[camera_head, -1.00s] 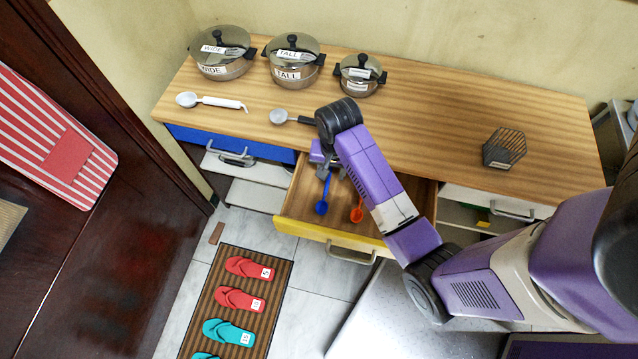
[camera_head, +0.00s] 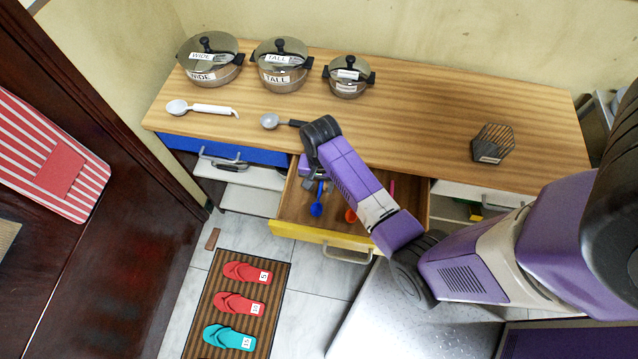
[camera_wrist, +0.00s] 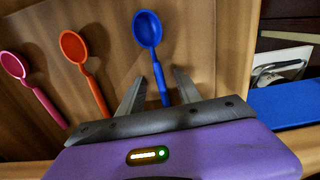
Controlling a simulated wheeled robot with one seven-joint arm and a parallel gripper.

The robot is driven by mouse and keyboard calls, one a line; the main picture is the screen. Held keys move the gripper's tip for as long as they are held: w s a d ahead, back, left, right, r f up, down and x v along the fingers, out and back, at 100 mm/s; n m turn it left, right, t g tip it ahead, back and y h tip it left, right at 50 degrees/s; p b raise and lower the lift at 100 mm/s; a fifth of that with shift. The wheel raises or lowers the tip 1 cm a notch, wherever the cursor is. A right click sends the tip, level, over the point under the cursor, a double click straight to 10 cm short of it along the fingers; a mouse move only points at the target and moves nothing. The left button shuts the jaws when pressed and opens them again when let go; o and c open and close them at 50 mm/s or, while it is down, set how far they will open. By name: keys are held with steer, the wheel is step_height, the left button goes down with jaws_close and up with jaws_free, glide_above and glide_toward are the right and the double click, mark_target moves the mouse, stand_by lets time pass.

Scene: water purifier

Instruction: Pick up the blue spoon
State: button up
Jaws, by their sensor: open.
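The blue spoon (camera_head: 317,208) lies in the open yellow-fronted drawer (camera_head: 300,232), left of an orange spoon. In the wrist view the blue spoon (camera_wrist: 149,32) points its bowl away from me, and its handle runs between my open fingers. My gripper (camera_head: 314,184) is over the drawer near the handle end. The wrist view shows both fingertips (camera_wrist: 159,80) apart, one on each side of the handle, with nothing gripped. The height gap between fingers and spoon cannot be told. The handle's end is hidden by the gripper body.
An orange spoon (camera_wrist: 74,46) and a pink spoon (camera_wrist: 15,66) lie beside it in the drawer. The counter (camera_head: 420,120) above holds several pots, a white ladle (camera_head: 200,108), a grey ladle (camera_head: 271,121) and a wire holder (camera_head: 492,146). Sandals lie on a striped mat (camera_head: 202,325).

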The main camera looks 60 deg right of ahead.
jaws_close()
steer(key=shift+r, duration=0.1)
stand_by(0.3)
